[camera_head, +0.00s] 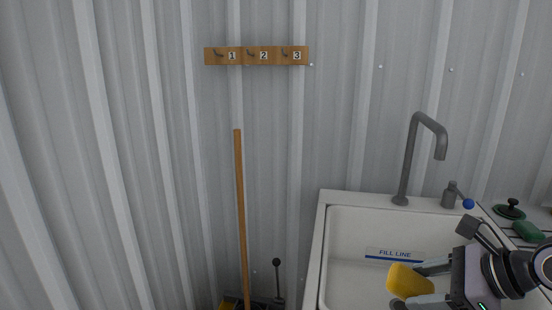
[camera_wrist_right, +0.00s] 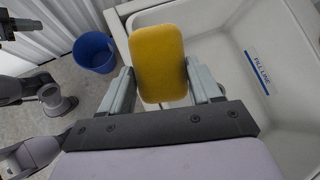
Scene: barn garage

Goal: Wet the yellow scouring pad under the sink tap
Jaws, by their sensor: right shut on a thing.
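My right gripper (camera_head: 424,283) is shut on the yellow scouring pad (camera_head: 403,281), which it holds over the left part of the white sink (camera_head: 341,225). In the right wrist view the pad (camera_wrist_right: 158,60) stands between the two fingers of the gripper (camera_wrist_right: 160,72), its broad face toward the camera. The grey tap (camera_head: 409,160) rises from the sink's back rim, and its spout end is above and to the right of the pad. No water shows at the spout. My left gripper is not seen in the head view.
A blue "FILL LINE" label (camera_head: 394,255) is on the sink's back wall. A grey dispenser (camera_head: 449,194) stands right of the tap. Green items (camera_head: 527,231) lie at far right. A wooden handle (camera_head: 241,215) leans left of the sink. A blue bucket (camera_wrist_right: 94,52) is on the floor.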

